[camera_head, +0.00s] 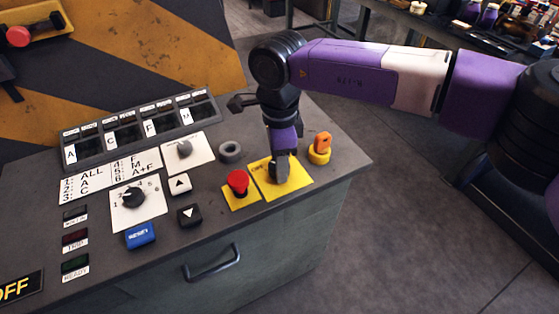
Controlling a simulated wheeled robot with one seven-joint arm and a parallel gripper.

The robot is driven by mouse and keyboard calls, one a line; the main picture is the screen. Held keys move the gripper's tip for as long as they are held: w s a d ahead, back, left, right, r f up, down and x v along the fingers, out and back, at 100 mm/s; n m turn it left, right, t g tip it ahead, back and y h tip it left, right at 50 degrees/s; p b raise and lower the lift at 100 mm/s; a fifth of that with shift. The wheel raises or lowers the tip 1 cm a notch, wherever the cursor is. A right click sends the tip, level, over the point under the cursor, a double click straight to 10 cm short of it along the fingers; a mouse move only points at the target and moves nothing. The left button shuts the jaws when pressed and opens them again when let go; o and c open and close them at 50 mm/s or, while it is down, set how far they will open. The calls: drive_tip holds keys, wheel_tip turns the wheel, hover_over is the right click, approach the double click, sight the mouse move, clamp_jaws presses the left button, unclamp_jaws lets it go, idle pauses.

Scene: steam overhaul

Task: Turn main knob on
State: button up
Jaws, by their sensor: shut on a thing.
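The main knob (281,181) sits on a yellow plate (304,188) near the right end of the grey control panel. The plate carries small dark lettering, partly hidden by my arm. My gripper (280,172) points down over this plate and is shut on the knob. The fingers cover most of the knob, so its exact angle cannot be told.
A red mushroom button (238,181) stands close to the left. An orange key-like piece on a yellow base (320,149) stands to the right, with a grey ring (230,151) at the left. Further left are a black dial (133,196), a grey knob (184,149) and a blue reset button (141,235).

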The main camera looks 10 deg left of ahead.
drive_tip(key=m, duration=0.4)
drive_tip(key=shift+r, duration=0.1)
drive_tip(key=m, duration=0.8)
drive_tip(key=shift+p, duration=0.35)
drive_tip(key=shift+m, duration=2.2)
drive_tip(key=o, duration=1.4)
